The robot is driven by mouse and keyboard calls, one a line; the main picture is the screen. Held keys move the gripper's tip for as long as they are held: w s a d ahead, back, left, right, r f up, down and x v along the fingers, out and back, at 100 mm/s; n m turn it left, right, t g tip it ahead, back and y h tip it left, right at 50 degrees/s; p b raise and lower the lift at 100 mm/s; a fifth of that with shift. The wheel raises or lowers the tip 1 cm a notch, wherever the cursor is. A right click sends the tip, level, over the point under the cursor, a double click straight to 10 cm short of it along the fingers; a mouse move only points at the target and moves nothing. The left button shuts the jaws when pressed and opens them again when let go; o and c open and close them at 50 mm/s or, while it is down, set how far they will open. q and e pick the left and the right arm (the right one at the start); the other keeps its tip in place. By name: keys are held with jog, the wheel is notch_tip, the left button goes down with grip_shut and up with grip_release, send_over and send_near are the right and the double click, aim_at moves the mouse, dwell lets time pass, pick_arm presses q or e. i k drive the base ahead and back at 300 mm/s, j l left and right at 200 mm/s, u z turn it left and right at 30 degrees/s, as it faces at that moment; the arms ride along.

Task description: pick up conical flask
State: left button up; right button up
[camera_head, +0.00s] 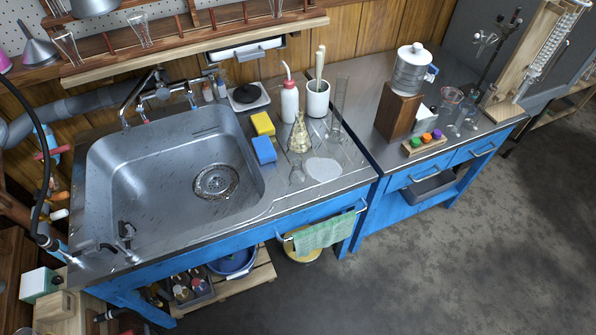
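A conical flask (299,138) with a narrow neck and pale yellowish tint stands upright on the steel worktop, right of the sink. A white wash bottle (290,103) is close behind it and a tall glass cylinder (337,108) stands to its right. A small clear glass vessel (297,174) is in front of it, beside a pale round disc (323,168). Nothing is seen holding the flask.
A steel sink (150,190) fills the left. Yellow (262,124) and blue (264,150) sponges lie on its right rim. A white pot (317,99) stands behind the flask. A wooden shelf (200,50) overhangs the back. A green cloth (318,234) hangs in front.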

aim_at(297, 176)
jog(key=k+z, duration=0.2)
jog(key=z, duration=0.2)
jog(key=k+l+z, duration=0.15)
jog(key=z, duration=0.3)
jog(key=k, duration=0.05)
